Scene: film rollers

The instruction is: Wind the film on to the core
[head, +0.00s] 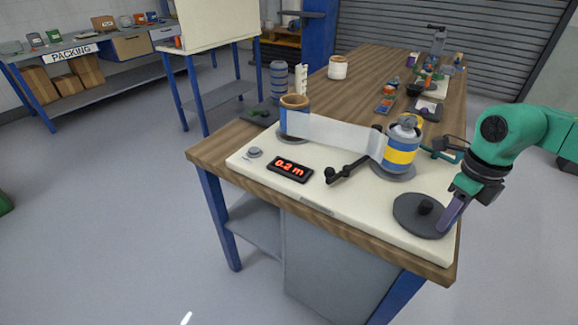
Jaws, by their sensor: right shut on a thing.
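A pale translucent film (337,133) stretches between two upright rollers on a cream board (330,203). The left roller (294,118) has a brown core rim and a blue band. The right roller (401,146) is blue with a yellow band and stands on a grey disc. A dark round hand wheel (407,213) with a central knob lies at the board's right front. My right gripper (444,229) points down at the wheel's right rim, shut on what seems its handle, which the fingers hide. My left gripper is not in view.
A red-lit display (290,169) reads about 0.2 m. A grey knob (254,152) is left of it. A black arm (350,168) lies by the right roller. Behind are a white pot (338,67), a blue-grey cylinder (279,80) and several small items.

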